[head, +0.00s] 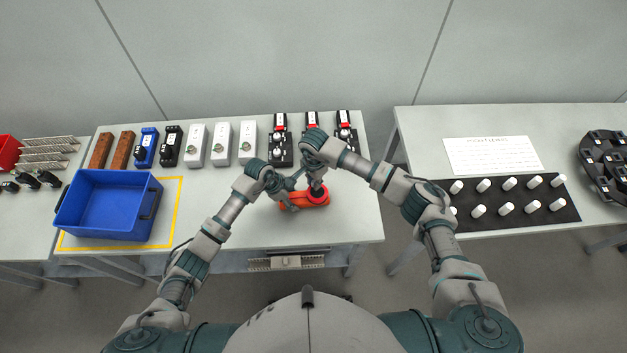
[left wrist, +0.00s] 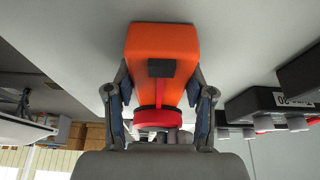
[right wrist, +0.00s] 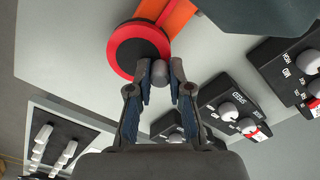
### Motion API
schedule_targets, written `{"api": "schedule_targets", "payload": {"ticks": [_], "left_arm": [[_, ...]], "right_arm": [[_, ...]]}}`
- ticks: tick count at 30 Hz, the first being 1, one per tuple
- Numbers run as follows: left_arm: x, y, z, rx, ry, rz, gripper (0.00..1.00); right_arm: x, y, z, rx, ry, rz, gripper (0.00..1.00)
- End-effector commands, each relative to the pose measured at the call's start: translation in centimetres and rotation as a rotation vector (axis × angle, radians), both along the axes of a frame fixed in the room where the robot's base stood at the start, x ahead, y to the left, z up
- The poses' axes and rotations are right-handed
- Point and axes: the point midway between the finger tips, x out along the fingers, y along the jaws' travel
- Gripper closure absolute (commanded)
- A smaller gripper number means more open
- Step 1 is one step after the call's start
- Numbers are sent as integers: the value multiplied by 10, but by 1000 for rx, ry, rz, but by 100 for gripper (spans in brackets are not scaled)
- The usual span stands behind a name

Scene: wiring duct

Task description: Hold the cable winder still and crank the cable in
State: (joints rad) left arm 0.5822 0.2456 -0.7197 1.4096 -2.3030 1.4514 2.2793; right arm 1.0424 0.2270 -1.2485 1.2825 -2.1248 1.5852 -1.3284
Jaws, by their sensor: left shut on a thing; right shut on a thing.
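The cable winder (head: 313,197) is an orange body with a red and black round reel, lying on the table near its front right part. In the left wrist view its orange body (left wrist: 162,50) lies between the fingers of my left gripper (left wrist: 160,108), which is shut on it. In the right wrist view the reel (right wrist: 138,50) shows with a grey crank knob (right wrist: 159,73) at its edge. My right gripper (right wrist: 160,85) is shut on that knob. In the head view my grippers partly cover the winder, and the cable's length cannot be made out.
Behind the winder stand black switch units (head: 280,150) and white boxes (head: 221,145) in a row. A blue bin (head: 108,232) stands at the left inside a yellow outline. A second table (head: 420,140) at the right holds white cylinders on a black mat (head: 520,222).

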Motion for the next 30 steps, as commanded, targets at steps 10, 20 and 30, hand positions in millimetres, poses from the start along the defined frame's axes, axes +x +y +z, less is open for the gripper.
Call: {"api": "schedule_targets", "payload": {"ticks": [10,20,30], "left_arm": [[-1,0,-1,0,2,-1,91],[-1,0,-1,0,2,-1,91],[-1,-1,-1,0,1,-2,91]], "right_arm": [[2,-7,0,-1,-2,-279,100],[2,-14,1,0,-2,-593,100],[0,-21,0,1,-3,-916,100]]}}
